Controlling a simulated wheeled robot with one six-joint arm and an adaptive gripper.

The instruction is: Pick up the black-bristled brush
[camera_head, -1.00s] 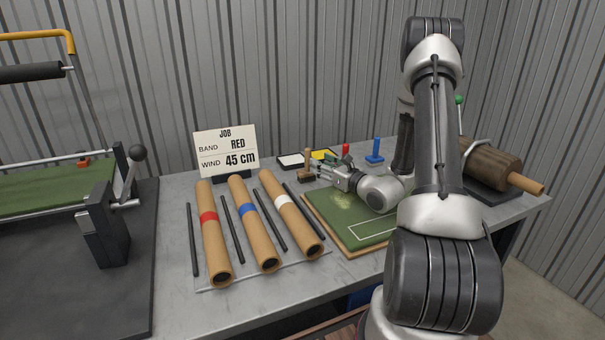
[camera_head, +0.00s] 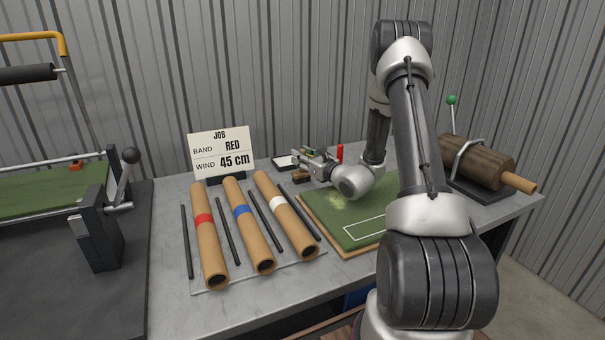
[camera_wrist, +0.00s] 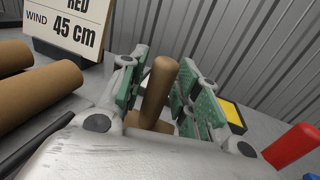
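The brush has an upright brown wooden handle (camera_wrist: 161,83) on a wooden block, seen in the wrist view. In the head view its block (camera_head: 301,177) shows at the back of the bench, with the handle mostly hidden by my gripper. I cannot make out the bristles or their colour. My gripper (camera_head: 304,158) reaches in low from the right. In the wrist view its green-padded fingers (camera_wrist: 158,92) stand on both sides of the handle, spread apart, and do not look closed on it.
A red-handled tool (camera_head: 340,153) stands right of my gripper; a yellow pad (camera_wrist: 233,115) lies close by. The job sign (camera_head: 221,152) is to the left. Three banded tubes (camera_head: 246,222) lie in front. A green turf board (camera_head: 340,212) lies under my wrist.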

